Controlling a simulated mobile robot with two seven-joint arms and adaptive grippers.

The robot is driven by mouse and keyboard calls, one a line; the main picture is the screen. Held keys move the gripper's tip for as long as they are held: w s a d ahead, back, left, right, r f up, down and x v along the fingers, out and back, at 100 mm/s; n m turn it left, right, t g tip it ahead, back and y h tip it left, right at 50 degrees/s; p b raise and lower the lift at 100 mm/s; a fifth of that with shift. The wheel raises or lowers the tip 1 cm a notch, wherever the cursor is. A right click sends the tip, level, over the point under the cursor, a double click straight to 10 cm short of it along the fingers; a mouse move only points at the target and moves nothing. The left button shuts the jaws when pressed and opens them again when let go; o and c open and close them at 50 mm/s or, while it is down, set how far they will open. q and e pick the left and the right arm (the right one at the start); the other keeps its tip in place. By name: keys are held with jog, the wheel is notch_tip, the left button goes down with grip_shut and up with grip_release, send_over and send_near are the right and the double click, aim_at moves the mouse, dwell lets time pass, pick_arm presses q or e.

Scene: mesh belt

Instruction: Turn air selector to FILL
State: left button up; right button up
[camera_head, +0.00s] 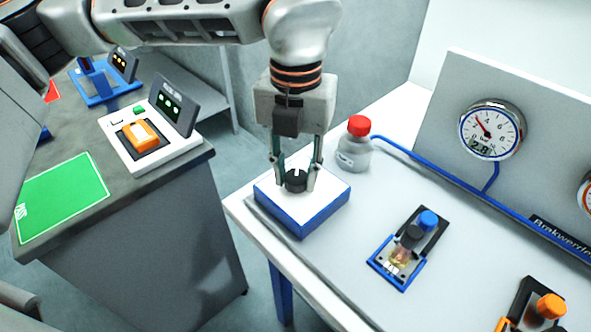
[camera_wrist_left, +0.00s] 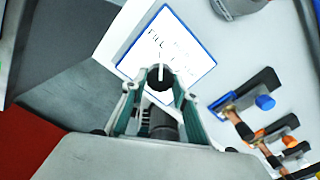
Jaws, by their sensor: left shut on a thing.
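The air selector is a box with a white top and blue sides (camera_head: 318,213), standing on the near left corner of the white table. A round black knob (camera_head: 296,181) sits on its top. My left gripper (camera_head: 297,178) points down from above, its two fingers shut on the knob from both sides. In the left wrist view the box top (camera_wrist_left: 190,52) carries handwritten labels; one reads FILL, the others are hard to read. The knob (camera_wrist_left: 160,79) shows a white pointer line aimed up the picture, towards the labels. My right gripper is not in view.
A grey bottle with a red cap (camera_head: 355,147) stands just behind the selector. A round gauge (camera_head: 491,130) is on the upright panel, with a blue hose (camera_head: 440,170) below. A blue-framed valve unit (camera_head: 408,250) stands to the right.

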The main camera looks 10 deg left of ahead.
aim_at(295, 178)
pick_arm(q)
jog(key=shift+n, duration=0.6)
jog(key=o, duration=1.1)
jog(key=shift+r, duration=0.15)
notch_tip(295, 178, up, 12)
